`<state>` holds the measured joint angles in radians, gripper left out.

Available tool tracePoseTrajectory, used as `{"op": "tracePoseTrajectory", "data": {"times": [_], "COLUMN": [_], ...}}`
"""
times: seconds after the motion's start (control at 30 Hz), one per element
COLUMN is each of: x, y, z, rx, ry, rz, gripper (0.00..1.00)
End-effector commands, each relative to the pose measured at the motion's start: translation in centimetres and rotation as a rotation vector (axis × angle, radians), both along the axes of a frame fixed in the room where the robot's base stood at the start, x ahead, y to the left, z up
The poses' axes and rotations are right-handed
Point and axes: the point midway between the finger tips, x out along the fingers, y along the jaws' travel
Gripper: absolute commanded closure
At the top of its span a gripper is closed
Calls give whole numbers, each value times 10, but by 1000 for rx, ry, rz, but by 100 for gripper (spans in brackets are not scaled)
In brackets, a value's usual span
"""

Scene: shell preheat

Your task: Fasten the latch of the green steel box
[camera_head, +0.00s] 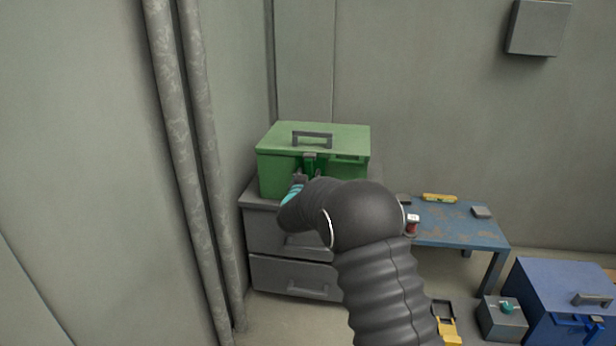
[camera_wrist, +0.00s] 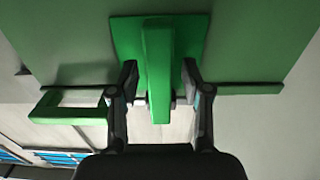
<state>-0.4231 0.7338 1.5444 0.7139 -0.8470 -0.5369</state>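The green steel box (camera_head: 275,155) stands on a grey drawer cabinet. Its lid looks down, with a grey handle (camera_head: 312,138) on top. The green latch (camera_wrist: 158,70) is a bar on a square plate in the wrist view; it also shows on the box front in the head view (camera_head: 310,162). My gripper (camera_wrist: 160,82) is open, one finger on each side of the latch bar, with a visible gap on both sides. In the head view my wrist and arm hide the lower box front. I cannot tell whether the latch is fastened.
A green loop (camera_wrist: 68,105) sticks out beside the latch. The grey drawer cabinet (camera_head: 275,235) has drawers below. A blue table (camera_head: 455,228) with small items stands to the right. A blue box (camera_head: 565,290) is at the lower right. Pipes (camera_head: 200,150) run along the left wall.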

Motion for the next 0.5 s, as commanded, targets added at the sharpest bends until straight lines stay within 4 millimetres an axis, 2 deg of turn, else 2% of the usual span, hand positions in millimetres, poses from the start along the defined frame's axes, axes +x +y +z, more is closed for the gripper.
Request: {"op": "tracePoseTrajectory", "data": {"times": [0.17,0.27,0.5], "x": [-2,-10,-53], "y": [0,1,6], "z": [0,0,0], "rx": [1,1,0], "ry": [0,1,1], "rz": [0,1,2], "gripper": [52,52,52]}}
